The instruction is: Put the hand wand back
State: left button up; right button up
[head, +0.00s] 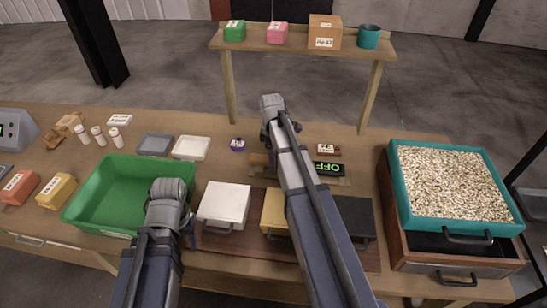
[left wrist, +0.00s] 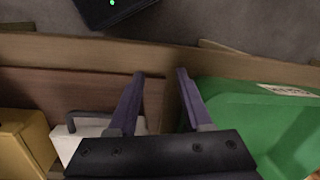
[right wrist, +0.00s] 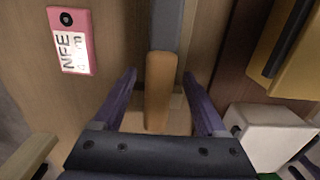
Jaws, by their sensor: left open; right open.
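The hand wand, with a tan handle (right wrist: 158,95) and a grey shaft (right wrist: 167,22), shows in the right wrist view. Its handle lies between the spread fingers of my right gripper (right wrist: 159,74); I cannot tell how far below them it is. In the head view my right arm hides most of the wand, and a tan piece shows left of the gripper (head: 268,138). My left gripper (left wrist: 160,75) is open and empty, over the table's front edge between the green tray (left wrist: 235,110) and the white box (left wrist: 70,138).
A black display reading OFF (head: 329,168) and a small labelled block (head: 327,150) lie right of my right arm. White (head: 223,203), yellow (head: 275,212) and black boxes (head: 355,216) line the front. A teal tray of grains (head: 402,205) stands right. A shelf (head: 300,50) stands behind.

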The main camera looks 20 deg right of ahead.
notch_tip(320, 180, up, 13)
jog(key=p, duration=1.3)
jog(key=s+a+m, duration=0.8)
jog(key=s+a, duration=1.2)
jog(key=a, duration=0.3)
jog(key=shift+s+a+h, duration=0.15)
jog(key=shift+a+h, duration=0.15)
jog(key=shift+h, duration=0.1)
